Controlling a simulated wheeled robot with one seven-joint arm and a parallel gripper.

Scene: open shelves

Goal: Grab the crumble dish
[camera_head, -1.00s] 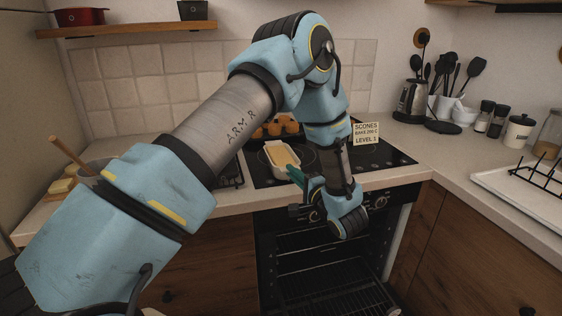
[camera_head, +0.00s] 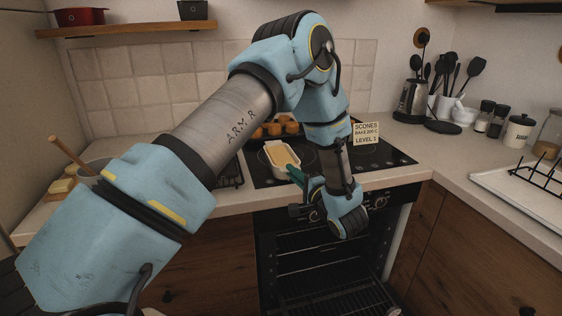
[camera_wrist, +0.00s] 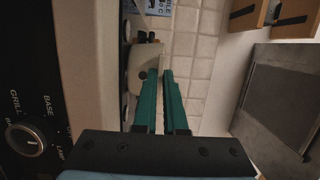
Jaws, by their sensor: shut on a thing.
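The crumble dish (camera_head: 284,158) is a white oblong dish with a pale yellow filling, on the black cooktop in the head view. My gripper (camera_head: 293,173) is at its near end, with green fingers shut on that end. In the wrist view my two green fingers (camera_wrist: 161,78) reach to the pale dish (camera_wrist: 143,62) and close on its edge. The dish's contents are hidden in the wrist view. I cannot tell whether the dish touches the cooktop.
A tray of scones (camera_head: 279,127) stands behind the dish. A recipe card (camera_head: 366,132) stands to its right. The oven (camera_head: 330,275) below is open, with racks showing. A pot with a wooden spoon (camera_head: 70,154) is at the left. The cooktop's right part is clear.

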